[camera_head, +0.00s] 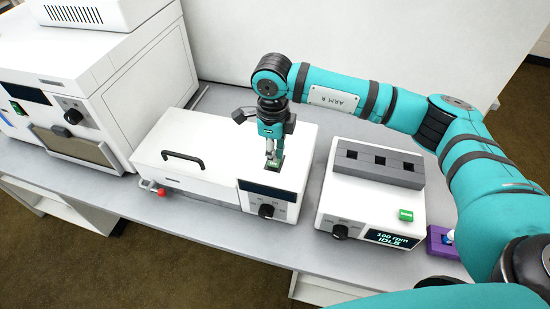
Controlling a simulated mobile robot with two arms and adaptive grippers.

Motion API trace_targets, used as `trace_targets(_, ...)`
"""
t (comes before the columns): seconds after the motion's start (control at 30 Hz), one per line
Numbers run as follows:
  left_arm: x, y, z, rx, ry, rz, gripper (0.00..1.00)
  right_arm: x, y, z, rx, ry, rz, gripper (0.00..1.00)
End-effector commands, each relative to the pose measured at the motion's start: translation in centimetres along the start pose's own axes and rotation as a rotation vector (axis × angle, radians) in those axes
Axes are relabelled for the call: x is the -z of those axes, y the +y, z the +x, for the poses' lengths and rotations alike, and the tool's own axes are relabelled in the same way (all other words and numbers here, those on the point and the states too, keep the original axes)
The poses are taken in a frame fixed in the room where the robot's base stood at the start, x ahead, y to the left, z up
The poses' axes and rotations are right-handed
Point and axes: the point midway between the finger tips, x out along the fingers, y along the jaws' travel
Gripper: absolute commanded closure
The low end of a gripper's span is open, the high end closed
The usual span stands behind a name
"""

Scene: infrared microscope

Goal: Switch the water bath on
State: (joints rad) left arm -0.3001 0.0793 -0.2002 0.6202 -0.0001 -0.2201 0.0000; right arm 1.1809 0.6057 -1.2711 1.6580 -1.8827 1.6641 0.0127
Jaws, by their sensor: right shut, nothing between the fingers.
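The water bath (190,165) is a white box with a black lid handle, standing in the middle of the bench. Its front has a dark, blank display (268,189) and a black knob (266,211). A green button (276,165) sits on its top near the right front. My right gripper (272,160) points down with its fingertips at this button. The fingers are shut with nothing between them, and they hide part of the button. I cannot tell whether they touch it. My left gripper is not in view.
A large white instrument (70,85) stands at the left. A wall (360,45) closes the back.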

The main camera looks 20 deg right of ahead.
Motion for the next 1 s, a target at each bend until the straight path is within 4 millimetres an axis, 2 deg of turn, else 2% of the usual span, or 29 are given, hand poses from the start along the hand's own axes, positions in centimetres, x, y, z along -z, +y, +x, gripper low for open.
trace_targets(1.0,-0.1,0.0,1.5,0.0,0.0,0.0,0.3,0.0,0.0,1.6,0.0,0.0,0.0,1.0)
